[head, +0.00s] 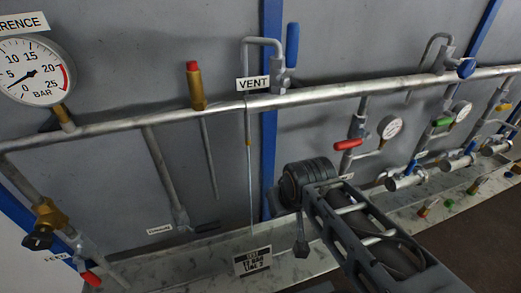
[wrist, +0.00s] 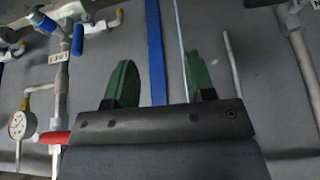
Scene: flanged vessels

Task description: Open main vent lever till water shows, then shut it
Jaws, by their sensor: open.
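The main vent lever (head: 292,45) is a blue handle at the top centre of the head view, just above the VENT label (head: 253,83). It stands upright, in line with its valve's riser. The bent vent pipe (head: 262,40) beside it turns down to the left. A thin pale line (head: 250,165) runs straight down from its outlet to the tray and looks like a stream of water. My gripper is below and right of the lever, away from it; its fingers are hidden in the head view. In the wrist view my gripper (wrist: 160,85) has its green fingers apart, with nothing held.
A grey header pipe (head: 330,92) crosses the wall. A pressure gauge (head: 35,72) is at left, near a brass valve with a red cap (head: 194,85). A red lever (head: 348,144) and other branch valves stand at right. A metal tray (head: 160,265) runs below.

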